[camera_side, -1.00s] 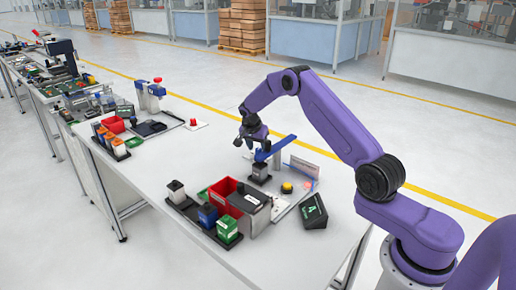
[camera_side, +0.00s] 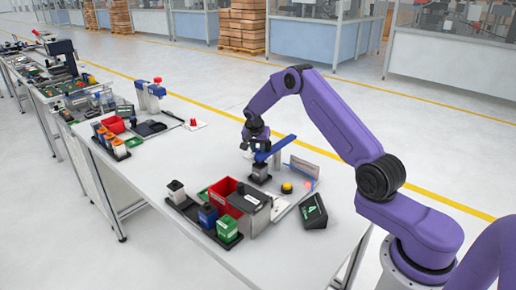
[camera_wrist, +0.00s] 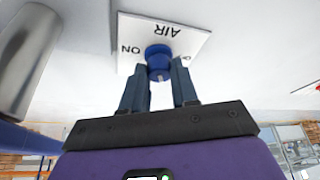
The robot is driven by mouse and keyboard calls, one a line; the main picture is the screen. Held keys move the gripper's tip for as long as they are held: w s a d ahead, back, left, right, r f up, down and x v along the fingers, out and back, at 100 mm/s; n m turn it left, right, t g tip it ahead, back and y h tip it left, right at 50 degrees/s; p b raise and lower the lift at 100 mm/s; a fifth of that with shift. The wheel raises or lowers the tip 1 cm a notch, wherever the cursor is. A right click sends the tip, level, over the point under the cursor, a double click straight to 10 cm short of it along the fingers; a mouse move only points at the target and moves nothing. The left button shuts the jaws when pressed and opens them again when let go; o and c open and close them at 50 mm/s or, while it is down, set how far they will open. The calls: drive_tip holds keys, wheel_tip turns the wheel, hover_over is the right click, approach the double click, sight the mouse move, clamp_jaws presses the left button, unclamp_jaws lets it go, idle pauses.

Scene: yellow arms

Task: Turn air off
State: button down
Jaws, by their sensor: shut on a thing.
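The blue air knob (camera_wrist: 158,58) sits on a white plate (camera_wrist: 190,38) lettered AIR, with ON to the left of the knob and a mostly hidden label to the right. The lettering appears upside down in the wrist view. A small pale mark on the knob points down the picture, towards my gripper. My gripper (camera_wrist: 158,72) is shut on the knob, with one dark finger at each side. In the side view my gripper (camera_side: 254,146) is above the near workstation, beside a blue bar (camera_side: 276,148). The knob cannot be made out there.
A black fixture (camera_side: 260,173) stands below my gripper. A red bin (camera_side: 222,191), a yellow button (camera_side: 287,187) and a black display (camera_side: 314,211) are nearby. A silver cylinder (camera_wrist: 30,55) is left of the plate. Bare table (camera_side: 180,153) lies to the left.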

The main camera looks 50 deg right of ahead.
drive_tip(key=shift+n+t, duration=0.4)
drive_tip(key=shift+n, duration=0.8)
drive_tip(key=c, duration=0.9)
unclamp_jaws()
drive_tip(key=shift+o, duration=0.2)
drive_tip(key=shift+y, duration=0.3)
drive_tip(key=v, duration=1.7)
drive_tip(key=shift+a+r, duration=0.15)
drive_tip(key=shift+a, duration=0.05)
